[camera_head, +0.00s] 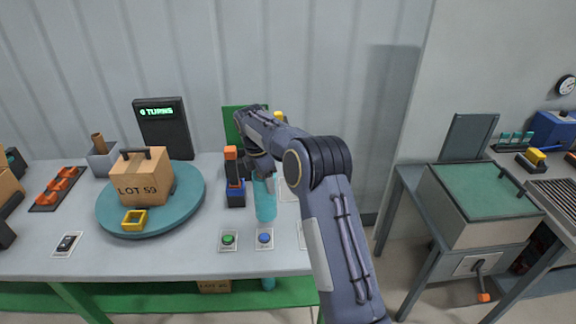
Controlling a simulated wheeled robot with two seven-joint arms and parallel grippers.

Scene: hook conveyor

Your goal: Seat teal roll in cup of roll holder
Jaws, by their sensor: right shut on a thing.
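The teal roll (265,202) stands upright near the right part of the table. My right gripper (264,174) is shut on its upper end, with the arm reaching in from the lower right. My arm and gripper hide the roll's top, and I cannot tell whether its lower end touches the table. I cannot make out the roll holder or its cup for certain; part of the area behind my right arm is hidden. My left gripper is not in view.
Green (228,239) and blue (265,238) buttons lie in front. A turntable (190,205) bears a carton (140,180) and a yellow frame (134,219). A sign (161,125) stands behind.

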